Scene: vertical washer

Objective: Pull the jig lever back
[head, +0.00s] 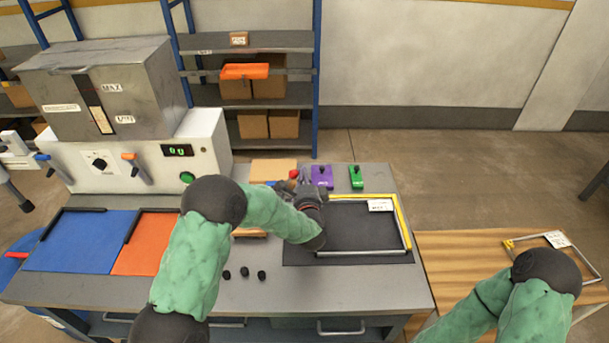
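The jig lever appears to be the small part with a red knob (294,174) at the back of the grey table, just left of the purple block. My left gripper (288,186) is beside or at this part, small and dark against it. I cannot tell whether its fingers are open or shut, or whether they touch the lever. My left wrist and forearm hide much of the jig. My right arm shows at the lower right, but its gripper is not in view.
A black mat (345,228) with a yellow and silver frame (406,225) lies right of my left wrist. A purple block (322,177) and a green block (356,177) stand behind. Blue (80,242) and orange (148,245) panels lie left. Several black knobs (245,272) sit in front.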

